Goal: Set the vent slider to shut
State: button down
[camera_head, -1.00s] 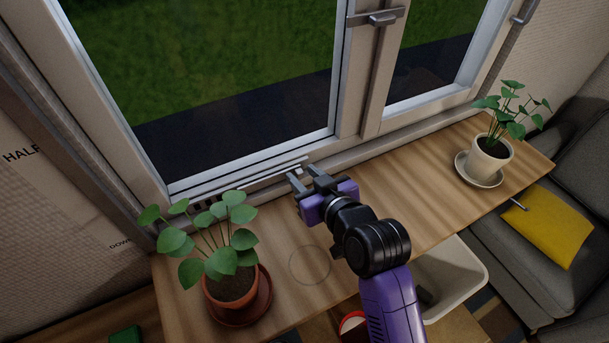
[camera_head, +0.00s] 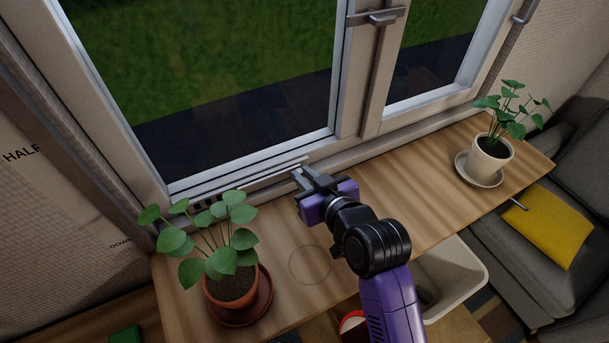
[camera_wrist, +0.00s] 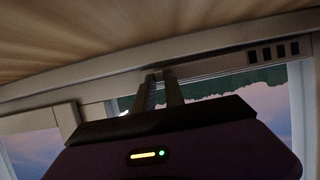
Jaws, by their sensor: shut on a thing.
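The vent (camera_head: 245,183) is a pale strip along the bottom of the large window frame in the head view, with dark slots near its left end. In the wrist view its slots (camera_wrist: 273,50) show at the upper right. My gripper (camera_head: 304,174) is at the right end of the strip, its fingers close together. In the wrist view the fingertips (camera_wrist: 160,76) meet at the vent rail. They are shut on the small vent slider, which is mostly hidden between them.
A plant in a terracotta pot (camera_head: 232,290) stands left of my arm on the wooden sill (camera_head: 400,190). A plant in a white pot (camera_head: 490,160) stands at the right end. The window handle (camera_head: 378,19) is above. The sill between the pots is mostly clear.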

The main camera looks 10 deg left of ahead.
aim_at(269, 182)
dwell(0.7)
jog(key=s+a, duration=0.1)
jog(key=a, duration=0.1)
jog(key=s+a+p, duration=0.1)
jog(key=a, duration=0.1)
jog(key=s+a+p, duration=0.1)
jog(key=s, duration=0.1)
jog(key=shift+a, duration=0.4)
jog(key=c, duration=1.4)
grip_release()
jog(key=shift+v, duration=3.9)
